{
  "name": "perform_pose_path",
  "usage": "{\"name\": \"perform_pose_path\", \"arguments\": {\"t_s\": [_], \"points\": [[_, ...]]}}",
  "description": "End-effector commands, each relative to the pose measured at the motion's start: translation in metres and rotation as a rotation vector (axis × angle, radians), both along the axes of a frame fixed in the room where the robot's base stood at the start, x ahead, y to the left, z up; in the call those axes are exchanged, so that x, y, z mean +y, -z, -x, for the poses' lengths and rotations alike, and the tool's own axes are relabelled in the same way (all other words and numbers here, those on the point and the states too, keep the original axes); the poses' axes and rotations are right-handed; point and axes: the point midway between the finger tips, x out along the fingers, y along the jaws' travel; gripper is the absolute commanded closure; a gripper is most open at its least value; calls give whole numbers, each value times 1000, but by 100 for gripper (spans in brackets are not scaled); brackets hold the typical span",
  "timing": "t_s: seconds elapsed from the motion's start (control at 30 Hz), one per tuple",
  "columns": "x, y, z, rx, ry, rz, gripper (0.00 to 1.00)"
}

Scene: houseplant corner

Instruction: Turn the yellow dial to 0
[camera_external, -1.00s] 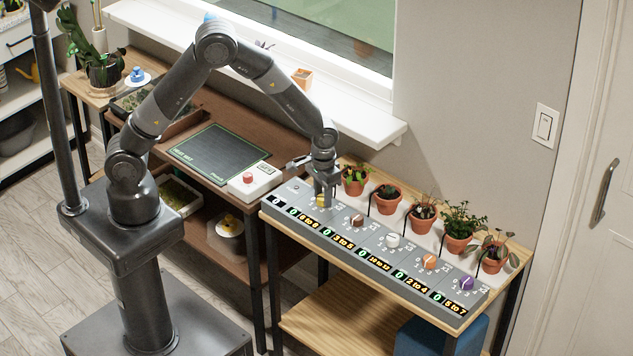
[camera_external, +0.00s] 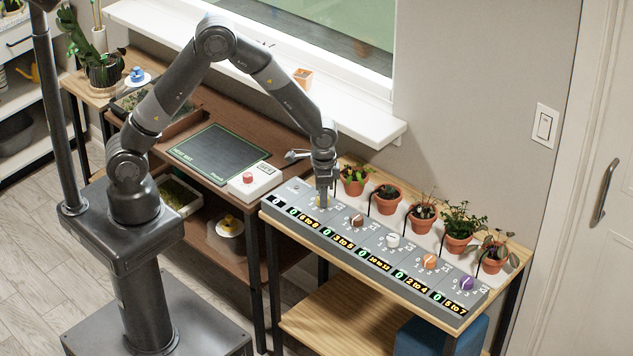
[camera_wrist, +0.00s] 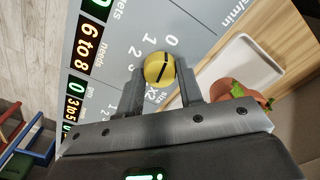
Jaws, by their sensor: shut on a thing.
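The yellow dial (camera_wrist: 158,69) sits on the grey control panel (camera_wrist: 115,62), with printed numbers 0, 1 and 2 beside it in the wrist view. A dark line crosses its round face. My gripper (camera_wrist: 160,82) has its two fingers on either side of the dial and is shut on it. In the external view my gripper (camera_external: 323,200) points straight down at the panel's left end and hides most of the dial. The display (camera_wrist: 92,35) by this dial reads "6 to 8", with a green digit next to it that is partly cut off.
Brown (camera_external: 357,220), white (camera_external: 392,241), orange (camera_external: 429,262) and purple (camera_external: 467,284) dials stand along the panel to the right. Several potted plants (camera_external: 388,198) stand close behind it. A white box with a red button (camera_external: 250,179) is to the left.

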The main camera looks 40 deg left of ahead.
Motion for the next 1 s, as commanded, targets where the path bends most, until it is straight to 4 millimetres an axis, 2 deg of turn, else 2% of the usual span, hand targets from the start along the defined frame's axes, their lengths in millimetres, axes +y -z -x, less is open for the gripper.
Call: {"name": "perform_pose_path", "arguments": {"t_s": [0.33,0.37,0.6,0.87,1.0], "points": [[0,0,0,0,1,0,89],[0,0,0,0,1,0,64],[0,0,0,0,1,0,44],[0,-2,0,0,1,0,44],[0,-16,-1,-3,0,3,44]]}}
